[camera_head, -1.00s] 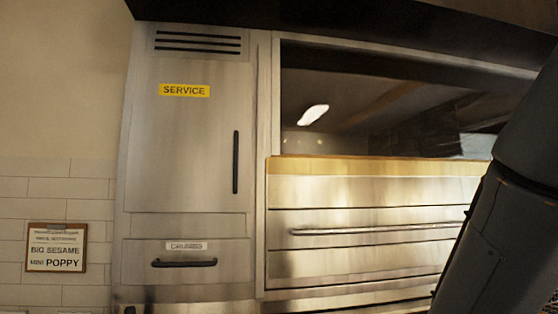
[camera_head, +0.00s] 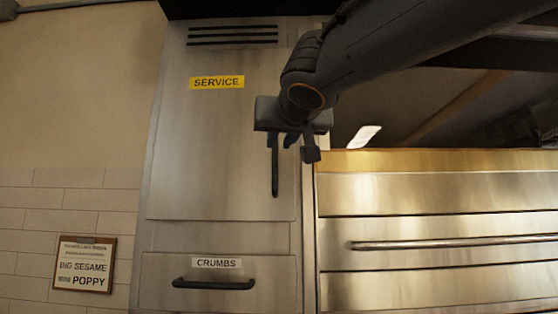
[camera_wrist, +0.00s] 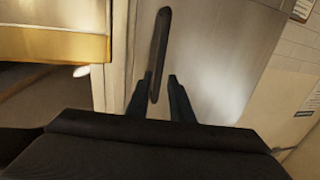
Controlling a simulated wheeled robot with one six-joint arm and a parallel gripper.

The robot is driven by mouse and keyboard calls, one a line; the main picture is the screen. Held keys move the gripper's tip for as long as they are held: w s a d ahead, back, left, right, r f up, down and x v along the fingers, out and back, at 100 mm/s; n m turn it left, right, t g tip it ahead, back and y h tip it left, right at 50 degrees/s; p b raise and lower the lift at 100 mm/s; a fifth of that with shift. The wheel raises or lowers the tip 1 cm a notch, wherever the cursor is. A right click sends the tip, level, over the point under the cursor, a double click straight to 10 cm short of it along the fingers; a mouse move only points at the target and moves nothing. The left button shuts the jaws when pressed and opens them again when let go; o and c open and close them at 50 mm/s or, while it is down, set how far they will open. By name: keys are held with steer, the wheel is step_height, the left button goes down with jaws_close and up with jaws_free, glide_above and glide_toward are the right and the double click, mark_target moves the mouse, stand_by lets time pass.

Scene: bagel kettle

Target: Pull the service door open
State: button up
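The steel service door (camera_head: 215,150), under a yellow SERVICE label (camera_head: 217,82), looks shut. Its black vertical handle (camera_head: 275,175) is near the door's right edge; my gripper covers the handle's upper part in the head view. My gripper (camera_head: 301,150) is in front of the handle's upper part, a little to its right in that view. In the wrist view the two fingers of my gripper (camera_wrist: 158,92) are apart, and the handle (camera_wrist: 162,40) shows between them, nearer the left finger. I cannot tell whether a finger touches it.
Below the door is a CRUMBS drawer (camera_head: 215,270) with a black horizontal handle (camera_head: 213,284). To the right is a steel front (camera_head: 440,200) with a long bar handle (camera_head: 450,243) and a dark opening above. A clipboard sign (camera_head: 84,265) hangs on the left wall.

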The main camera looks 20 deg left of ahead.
mark_target(275, 147)
steer(key=x, duration=0.2)
steer(key=p+x, duration=0.1)
steer(key=x, duration=0.2)
steer(key=p+x, duration=0.1)
steer(key=x, duration=0.1)
steer(key=shift+w+r, duration=0.35)
jaws_close()
